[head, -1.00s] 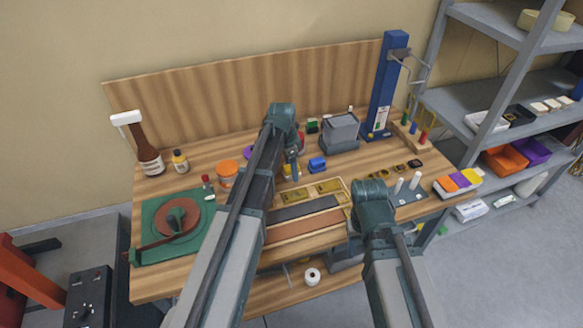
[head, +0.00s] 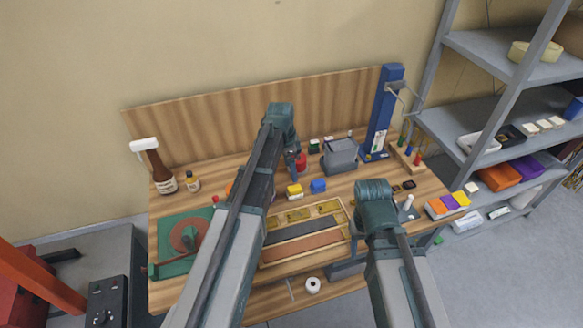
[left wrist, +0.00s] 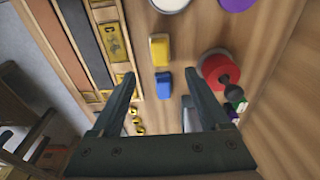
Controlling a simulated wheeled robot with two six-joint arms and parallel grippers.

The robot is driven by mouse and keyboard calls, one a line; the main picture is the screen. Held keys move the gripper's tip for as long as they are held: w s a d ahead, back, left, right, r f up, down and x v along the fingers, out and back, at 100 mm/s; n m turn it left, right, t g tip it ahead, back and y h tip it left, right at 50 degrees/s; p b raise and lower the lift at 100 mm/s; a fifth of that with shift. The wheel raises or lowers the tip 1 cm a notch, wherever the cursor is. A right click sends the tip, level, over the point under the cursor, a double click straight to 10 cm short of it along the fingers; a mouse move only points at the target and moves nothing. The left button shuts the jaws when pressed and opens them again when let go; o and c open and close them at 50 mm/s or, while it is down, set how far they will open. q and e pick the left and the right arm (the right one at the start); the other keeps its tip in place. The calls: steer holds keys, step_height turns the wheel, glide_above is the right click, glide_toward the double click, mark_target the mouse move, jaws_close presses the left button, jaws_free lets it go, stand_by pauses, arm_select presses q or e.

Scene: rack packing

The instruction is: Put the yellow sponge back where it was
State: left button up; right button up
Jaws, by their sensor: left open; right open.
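A small yellow block (head: 294,191), which looks like the sponge, lies on the wooden bench beside a small blue block (head: 318,186). In the left wrist view the yellow block (left wrist: 159,49) and blue block (left wrist: 163,84) lie on the wood below my gripper. My left gripper (left wrist: 162,76) is open and empty, its fingers apart above the bench; the blue block shows between the tips and the yellow one just beyond.
A framed tray (head: 340,241) with strips lies in front of the blocks. A red round thing (left wrist: 216,70) with a dark knob stands close right of my left fingers. A grey box (head: 340,155) and blue column (head: 383,110) stand behind. Shelves (head: 498,50) stand right.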

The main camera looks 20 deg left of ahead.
arm_select(q)
steer(key=s+d+n, duration=0.2)
steer(key=s+d, duration=0.2)
steer(key=s, duration=0.3)
steer(key=s+d+n+y, duration=0.1)
steer(key=s+d+n, duration=0.2)
steer(key=s+d, duration=0.2)
steer(key=s+d+n+g+y, duration=0.1)
steer(key=s+d, duration=0.4)
steer(key=s, duration=0.6)
steer(key=shift+d+n, duration=0.25)
steer(key=shift+n, duration=0.45)
steer(key=shift+s, duration=0.1)
step_height(320, 180, down, 6)
steer(key=b, duration=0.6)
steer(key=shift+r, duration=0.25)
